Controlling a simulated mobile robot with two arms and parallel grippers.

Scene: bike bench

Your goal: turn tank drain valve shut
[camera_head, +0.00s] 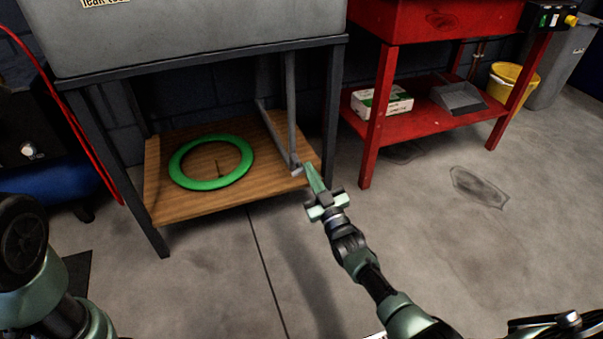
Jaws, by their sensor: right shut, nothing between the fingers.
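The grey tank (200,35) stands on a dark metal frame at the upper left, with a partly cut-off label on its front. A grey pipe (291,110) runs down below the tank to a small grey end piece (297,168) near the shelf's right front corner. I cannot make out the valve handle or its position. My right gripper (311,173) is shut and empty, with its fingertips close beside this end piece; I cannot tell whether they touch. My left gripper is out of view; only part of my left arm shows at the lower left.
A green ring (181,177) lies on the wooden shelf (190,207) under the tank. A red bench (425,130) holds a box (383,102) and a grey dustpan-like piece (458,97). A yellow bucket (513,77) stands behind it. The concrete floor in front is clear.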

